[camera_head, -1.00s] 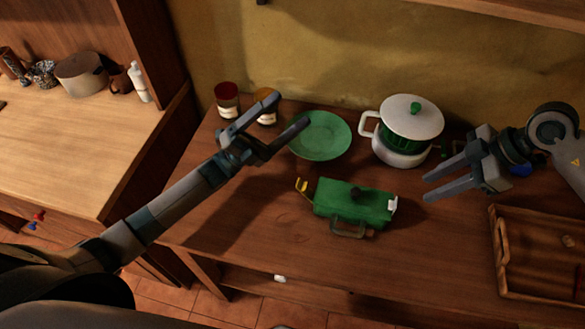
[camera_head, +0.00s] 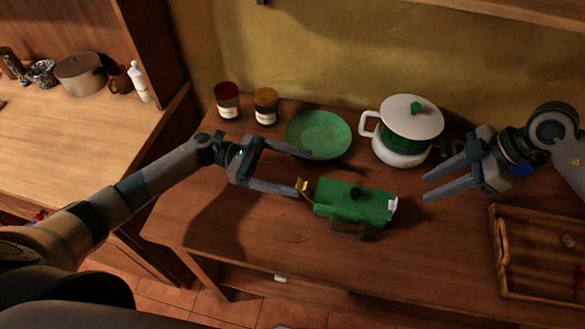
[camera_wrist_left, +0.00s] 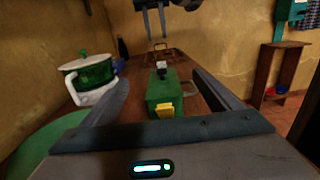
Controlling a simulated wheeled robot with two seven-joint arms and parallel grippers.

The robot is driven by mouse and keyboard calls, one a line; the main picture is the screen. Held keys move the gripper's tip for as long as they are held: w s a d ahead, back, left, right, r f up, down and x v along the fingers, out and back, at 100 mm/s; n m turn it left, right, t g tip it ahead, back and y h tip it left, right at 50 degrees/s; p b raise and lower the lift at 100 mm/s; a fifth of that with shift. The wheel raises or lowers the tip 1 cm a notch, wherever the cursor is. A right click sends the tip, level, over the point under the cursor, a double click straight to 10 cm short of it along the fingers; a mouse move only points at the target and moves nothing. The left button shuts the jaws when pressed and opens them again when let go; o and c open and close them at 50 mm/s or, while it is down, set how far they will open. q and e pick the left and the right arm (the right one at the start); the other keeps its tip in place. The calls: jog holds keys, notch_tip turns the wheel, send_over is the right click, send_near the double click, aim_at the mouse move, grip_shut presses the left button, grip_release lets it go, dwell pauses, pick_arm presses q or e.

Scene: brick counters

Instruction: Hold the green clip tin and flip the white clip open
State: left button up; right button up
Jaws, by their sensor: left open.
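My left gripper (camera_head: 304,172) is open at the tin's left end, one finger near the yellow clip. In the left wrist view the tin (camera_wrist_left: 162,92) lies ahead between the fingers, yellow clip (camera_wrist_left: 165,111) facing me. My right gripper (camera_head: 425,187) is open and empty, right of the white clip.
A green plate (camera_head: 319,134) lies behind the tin. A white and green pot (camera_head: 407,134) stands behind it to the right. Two jars (camera_head: 228,101) stand at the back left. A wooden tray (camera_head: 540,287) is at the right front.

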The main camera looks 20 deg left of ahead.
pick_arm(q)
send_near(320, 194)
jog(key=d+f, duration=0.1)
jog(key=w+d+f, duration=0.1)
jog(key=shift+w+d, duration=0.25)
jog(key=shift+d, duration=0.05)
jog(key=shift+d+f, duration=0.2)
jog(key=shift+d, duration=3.5)
